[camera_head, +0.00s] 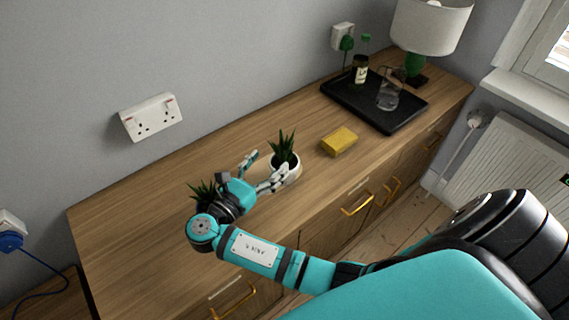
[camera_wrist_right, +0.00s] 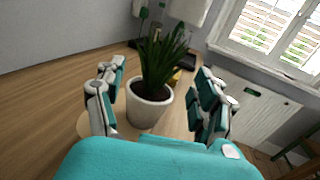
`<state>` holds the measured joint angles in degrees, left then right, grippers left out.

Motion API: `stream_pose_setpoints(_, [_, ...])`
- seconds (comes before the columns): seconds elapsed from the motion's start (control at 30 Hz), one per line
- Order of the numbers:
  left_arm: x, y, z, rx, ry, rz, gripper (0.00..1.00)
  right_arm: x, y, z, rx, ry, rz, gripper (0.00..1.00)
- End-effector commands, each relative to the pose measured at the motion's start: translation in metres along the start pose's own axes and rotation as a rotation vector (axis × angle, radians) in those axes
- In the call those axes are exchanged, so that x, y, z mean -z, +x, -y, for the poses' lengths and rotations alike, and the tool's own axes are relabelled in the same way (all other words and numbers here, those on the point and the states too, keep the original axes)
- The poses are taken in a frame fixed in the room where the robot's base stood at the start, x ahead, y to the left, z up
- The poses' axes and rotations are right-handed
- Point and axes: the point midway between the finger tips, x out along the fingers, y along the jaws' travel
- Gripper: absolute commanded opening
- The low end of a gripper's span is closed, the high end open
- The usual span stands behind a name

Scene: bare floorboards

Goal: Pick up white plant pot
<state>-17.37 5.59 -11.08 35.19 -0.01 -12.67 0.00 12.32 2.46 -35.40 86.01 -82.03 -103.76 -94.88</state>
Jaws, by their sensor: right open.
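A white plant pot (camera_head: 290,171) with a spiky green plant stands upright on the wooden sideboard. It also shows in the right wrist view (camera_wrist_right: 148,108), between the fingers and a little beyond them. My right gripper (camera_head: 264,170) is open, with one finger on each side in front of the pot. In the head view its near finger overlaps the pot's left edge; I cannot tell whether it touches. The pot rests on the sideboard. My left gripper is not in view.
A second spiky plant (camera_head: 204,194) stands behind my right wrist, its pot mostly hidden. A yellow sponge-like block (camera_head: 339,141) lies right of the pot. A black tray (camera_head: 375,100) with a bottle and glass jug, and a lamp (camera_head: 431,27), stand farther right. The sideboard's left part is clear.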

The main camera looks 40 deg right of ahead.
Motion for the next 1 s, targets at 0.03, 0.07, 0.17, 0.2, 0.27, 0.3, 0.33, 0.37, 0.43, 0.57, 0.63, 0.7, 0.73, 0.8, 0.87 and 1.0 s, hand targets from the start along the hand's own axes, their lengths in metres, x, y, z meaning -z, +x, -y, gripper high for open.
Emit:
stream_pose_setpoints(0.03, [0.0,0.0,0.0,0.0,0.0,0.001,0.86,0.004,0.002,0.0,0.001,-0.002,0.001,0.7])
stream_pose_setpoints(0.07, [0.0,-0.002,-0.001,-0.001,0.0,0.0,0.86,0.002,0.006,0.0,0.001,0.0,0.003,0.7])
stream_pose_setpoints(0.17, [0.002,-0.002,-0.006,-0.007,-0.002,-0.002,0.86,0.002,0.013,0.0,0.001,0.001,0.002,0.7])
stream_pose_setpoints(0.2, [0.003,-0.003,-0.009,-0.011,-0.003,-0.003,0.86,0.002,0.015,0.0,0.001,0.001,0.002,0.7])
stream_pose_setpoints(0.27, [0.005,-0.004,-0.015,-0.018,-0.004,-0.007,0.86,0.002,0.021,0.0,0.002,0.001,0.001,0.7])
stream_pose_setpoints(0.3, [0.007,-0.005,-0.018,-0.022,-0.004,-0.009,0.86,0.001,0.026,0.0,0.001,0.001,0.002,0.7])
stream_pose_setpoints(0.33, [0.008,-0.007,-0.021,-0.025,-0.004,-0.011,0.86,0.001,0.031,0.001,0.002,0.001,0.004,0.7])
stream_pose_setpoints(0.37, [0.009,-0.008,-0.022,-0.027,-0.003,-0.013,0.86,0.001,0.036,0.001,0.002,0.0,0.004,0.7])
stream_pose_setpoints(0.43, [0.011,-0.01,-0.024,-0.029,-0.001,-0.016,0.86,0.0,0.049,0.001,0.002,-0.001,0.004,0.7])
stream_pose_setpoints(0.57, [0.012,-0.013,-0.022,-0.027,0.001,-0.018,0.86,0.001,0.067,0.001,0.001,0.0,0.002,0.7])
stream_pose_setpoints(0.63, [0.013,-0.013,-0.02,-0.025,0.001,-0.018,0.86,0.002,0.073,0.0,0.0,0.0,0.001,0.7])
stream_pose_setpoints(0.7, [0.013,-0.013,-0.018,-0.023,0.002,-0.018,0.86,0.002,0.075,0.0,0.0,0.0,0.0,0.7])
stream_pose_setpoints(0.73, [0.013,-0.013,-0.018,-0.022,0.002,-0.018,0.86,0.003,0.076,0.0,0.0,0.0,-0.001,0.7])
stream_pose_setpoints(0.8, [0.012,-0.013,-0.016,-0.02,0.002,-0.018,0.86,0.003,0.076,0.0,0.0,0.001,-0.001,0.7])
stream_pose_setpoints(0.87, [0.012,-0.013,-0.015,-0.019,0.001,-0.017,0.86,0.003,0.075,0.0,0.0,0.001,-0.001,0.7])
stream_pose_setpoints(1.0, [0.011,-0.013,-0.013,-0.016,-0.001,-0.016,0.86,0.003,0.075,0.0,0.0,0.001,-0.001,0.59])
